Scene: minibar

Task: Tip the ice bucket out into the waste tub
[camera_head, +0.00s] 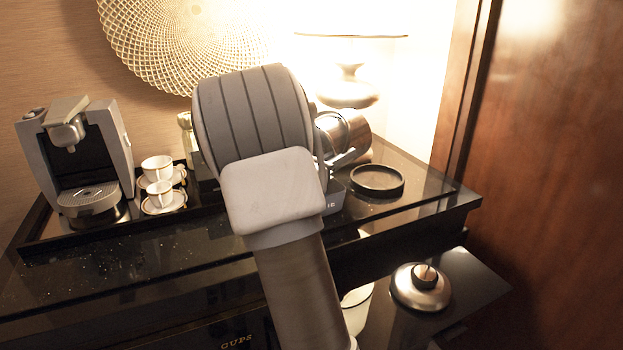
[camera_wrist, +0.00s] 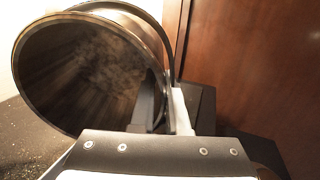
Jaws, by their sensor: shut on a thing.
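The metal ice bucket (camera_head: 357,132) is tilted on its side above the counter, right of my arm in the head view. In the wrist view the bucket (camera_wrist: 85,70) fills the upper left, its open mouth facing the camera; I see no ice on the visible inner wall. My gripper (camera_head: 345,158) is shut on the bucket at its rim; in the wrist view the fingers (camera_wrist: 165,110) are at the rim's right side. A pale tub (camera_head: 357,305), likely the waste tub, stands below the counter front, mostly hidden by my arm; its contents are not visible.
A round black tray (camera_head: 377,181) lies empty on the counter. A metal lid with a knob (camera_head: 421,287) sits on a lower dark surface. A lamp (camera_head: 348,85) stands behind; a wooden panel (camera_head: 560,150) closes the right.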

